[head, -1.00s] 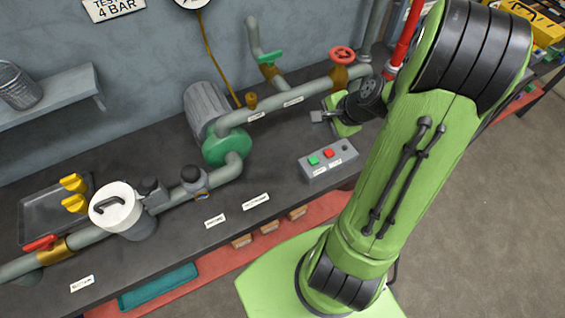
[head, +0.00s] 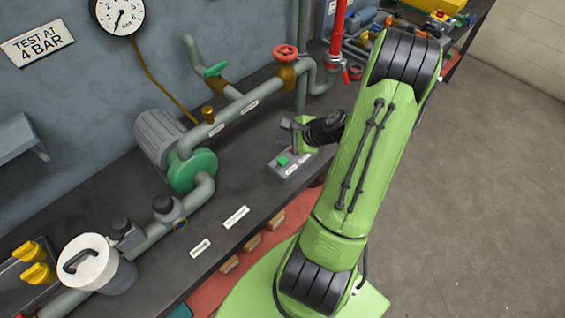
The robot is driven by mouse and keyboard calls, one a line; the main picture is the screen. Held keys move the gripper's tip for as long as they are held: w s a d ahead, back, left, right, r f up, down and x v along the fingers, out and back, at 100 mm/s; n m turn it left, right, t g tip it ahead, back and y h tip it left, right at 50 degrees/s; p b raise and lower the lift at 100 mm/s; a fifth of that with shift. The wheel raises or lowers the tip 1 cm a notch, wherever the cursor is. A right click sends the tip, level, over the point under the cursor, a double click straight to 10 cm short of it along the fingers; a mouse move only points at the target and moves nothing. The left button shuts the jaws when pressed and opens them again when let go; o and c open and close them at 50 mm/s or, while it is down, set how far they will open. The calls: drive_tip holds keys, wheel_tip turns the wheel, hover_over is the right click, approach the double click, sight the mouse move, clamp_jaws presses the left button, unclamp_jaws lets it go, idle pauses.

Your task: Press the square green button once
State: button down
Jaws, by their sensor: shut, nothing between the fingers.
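The square green button (head: 283,160) sits on the top of a small grey control box (head: 287,172) near the front edge of the bench. A red button stood beside it in the earlier view; my gripper's hand now hides that spot. My gripper (head: 289,124) is shut and empty. It is just above and behind the box, close to the buttons, with its green hand over the box's right part. I cannot tell whether any part of it touches the box. The green button's face is in plain view.
A pump with a green flange (head: 192,170) stands left of the box. Grey pipes with a red handwheel (head: 285,52) and a green valve lever (head: 215,69) run behind it. A white-lidded pot (head: 90,262) is at lower left. The bench around the labels is clear.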

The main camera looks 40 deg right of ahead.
sight(285, 162)
wheel_tip(285, 162, down, 6)
drive_tip(key=b, duration=0.4)
drive_tip(key=shift+f, duration=0.2)
idle(1.5)
drive_tip(key=shift+f+b, duration=0.4)
drive_tip(key=shift+b, duration=0.1)
drive_tip(key=shift+f+b, duration=0.35)
drive_tip(key=shift+f, duration=0.1)
idle(0.4)
drive_tip(key=shift+r+p, duration=0.8)
drive_tip(key=shift+r, duration=0.1)
drive_tip(key=shift+r, duration=0.1)
wheel_tip(285, 162, up, 5)
drive_tip(key=p, duration=0.4)
drive_tip(key=shift+p, duration=0.35)
